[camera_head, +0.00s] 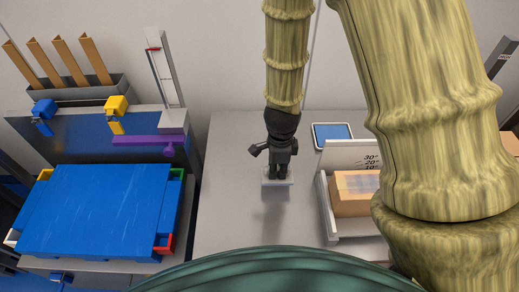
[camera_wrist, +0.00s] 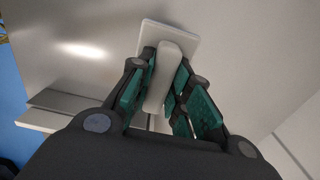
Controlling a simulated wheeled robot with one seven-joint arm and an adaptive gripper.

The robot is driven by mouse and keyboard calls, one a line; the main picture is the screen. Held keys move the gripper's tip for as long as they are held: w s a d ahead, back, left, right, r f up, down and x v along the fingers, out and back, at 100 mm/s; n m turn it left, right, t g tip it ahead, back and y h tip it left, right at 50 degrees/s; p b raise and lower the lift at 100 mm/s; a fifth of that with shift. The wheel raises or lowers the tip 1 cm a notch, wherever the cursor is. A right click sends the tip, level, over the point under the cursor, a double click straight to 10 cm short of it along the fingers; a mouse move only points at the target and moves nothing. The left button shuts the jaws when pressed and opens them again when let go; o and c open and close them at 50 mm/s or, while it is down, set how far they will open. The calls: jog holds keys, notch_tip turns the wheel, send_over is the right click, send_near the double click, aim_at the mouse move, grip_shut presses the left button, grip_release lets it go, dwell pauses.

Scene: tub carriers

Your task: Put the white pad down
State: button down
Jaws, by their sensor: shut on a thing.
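The white pad (camera_head: 279,181) is a thin light plate under my gripper (camera_head: 279,170), over the grey worktop in the middle of the head view. In the wrist view the pad (camera_wrist: 181,40) shows as a flat plate with a raised, rounded grip bar (camera_wrist: 161,80). My gripper's green-lined fingers (camera_wrist: 163,95) are shut on this bar from both sides. A soft shadow lies on the worktop just in front of the pad. The pad seems a little above the surface, but I cannot tell the exact gap.
The grey worktop (camera_head: 228,225) is clear left of and in front of the pad. To the right stand a small blue-topped tray (camera_head: 333,133) and a grey angled stand (camera_head: 331,214) holding a cardboard box (camera_head: 352,205). A large blue slab (camera_head: 95,210) lies at the left.

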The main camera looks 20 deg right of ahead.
jog(key=w+p, duration=0.1)
jog(key=w, duration=0.4)
jog(key=w+f+p, duration=0.1)
jog(key=w, duration=0.4)
jog(key=w+a+p, duration=0.1)
jog(key=w, duration=0.4)
jog(key=shift+f, duration=0.15)
jog(key=shift+f+p, duration=0.85)
jog(key=shift+f, duration=0.95)
jog(key=shift+f, duration=0.15)
jog(key=c, duration=1.3)
grip_release()
jog(key=shift+r+b, duration=1.25)
jog(key=shift+r, duration=4.9)
